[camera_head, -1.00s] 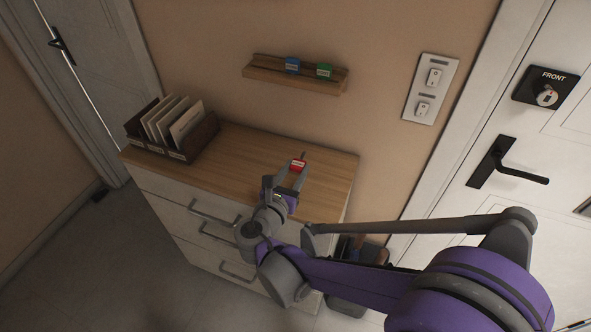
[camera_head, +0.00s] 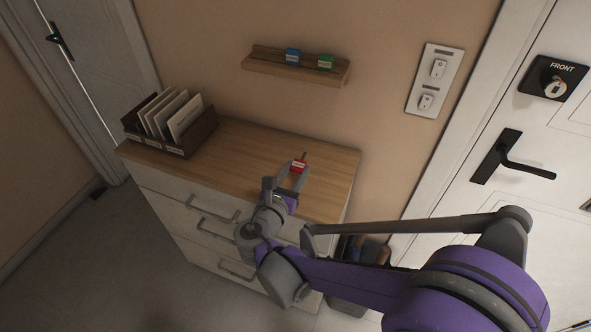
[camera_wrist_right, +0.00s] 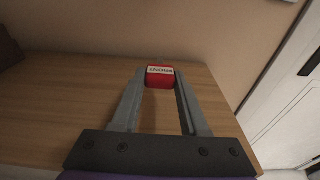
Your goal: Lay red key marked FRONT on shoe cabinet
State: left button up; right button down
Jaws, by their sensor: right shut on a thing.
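The red key (camera_head: 299,166), with a white label, is between the fingertips of my right gripper (camera_head: 297,170), over the wooden top of the shoe cabinet (camera_head: 250,158). In the right wrist view my right gripper (camera_wrist_right: 160,80) is shut on the red key (camera_wrist_right: 160,82); its label reads FRONT, upside down. The cabinet top (camera_wrist_right: 70,100) lies under and behind it. I cannot tell whether the key touches the top. My left gripper is not in view.
A wooden letter holder (camera_head: 200,132) with several envelopes stands at the cabinet's left end. A wall rack (camera_head: 300,68) holds a blue key (camera_head: 293,57) and a green key (camera_head: 325,62). Light switches (camera_head: 435,80) and the white door (camera_head: 540,130) are right. The cabinet top's middle is clear.

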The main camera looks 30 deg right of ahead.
jog(key=shift+f+b, duration=2)
jog(key=shift+f, duration=0.7)
jog(key=shift+c, duration=1.7)
grip_release()
jog(key=shift+s+a, duration=0.1)
jog(key=v, duration=1)
jog(key=shift+s+a, duration=0.2)
jog(key=shift+s, duration=0.05)
jog(key=shift+a, duration=0.1)
